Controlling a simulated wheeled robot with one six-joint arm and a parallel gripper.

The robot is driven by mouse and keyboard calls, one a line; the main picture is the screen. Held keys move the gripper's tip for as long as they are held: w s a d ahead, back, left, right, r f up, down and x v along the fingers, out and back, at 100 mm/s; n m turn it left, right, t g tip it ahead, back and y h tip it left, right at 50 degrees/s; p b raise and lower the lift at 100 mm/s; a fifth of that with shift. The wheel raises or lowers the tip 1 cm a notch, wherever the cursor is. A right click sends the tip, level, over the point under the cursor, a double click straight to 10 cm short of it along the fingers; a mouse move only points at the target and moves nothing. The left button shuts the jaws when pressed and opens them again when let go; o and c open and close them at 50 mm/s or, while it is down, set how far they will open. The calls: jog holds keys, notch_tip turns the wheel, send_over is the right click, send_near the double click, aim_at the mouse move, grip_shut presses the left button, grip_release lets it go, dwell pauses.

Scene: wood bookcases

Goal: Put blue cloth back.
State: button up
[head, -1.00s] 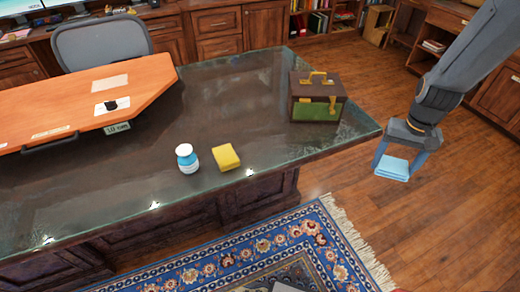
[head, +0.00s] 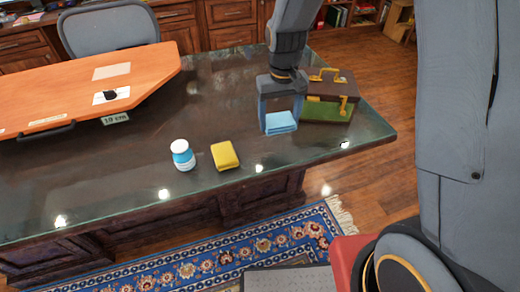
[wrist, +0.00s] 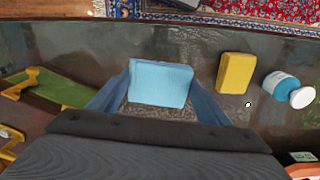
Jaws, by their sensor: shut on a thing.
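The blue cloth (head: 281,123) is a folded light-blue pad. My gripper (head: 281,118) is shut on it, with a finger at each side. In the head view it is over the right part of the dark glass-topped desk (head: 130,205), just left of the brown case. In the wrist view the cloth (wrist: 160,84) sits between the two blue-grey fingers, with the desktop behind it. I cannot tell whether the cloth touches the desktop.
A yellow sponge (head: 225,156) and a white-and-blue bottle (head: 182,155) stand left of my gripper. The brown case (head: 345,88) with gold handle and green panel is close on the right. An orange board (head: 70,90) lies at the left.

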jog(key=shift+n, duration=0.5)
jog(key=a, duration=0.4)
jog(key=shift+s+a+r, duration=0.15)
jog(key=shift+s+r, duration=0.2)
send_over(263, 150)
notch_tip(263, 150, down, 4)
jog(key=shift+f+p, duration=0.2)
jog(key=shift+p, duration=0.15)
jog(key=shift+f+p, duration=0.5)
jog(key=shift+f, duration=2.1)
jog(key=shift+f, duration=0.15)
jog(key=o, duration=1.4)
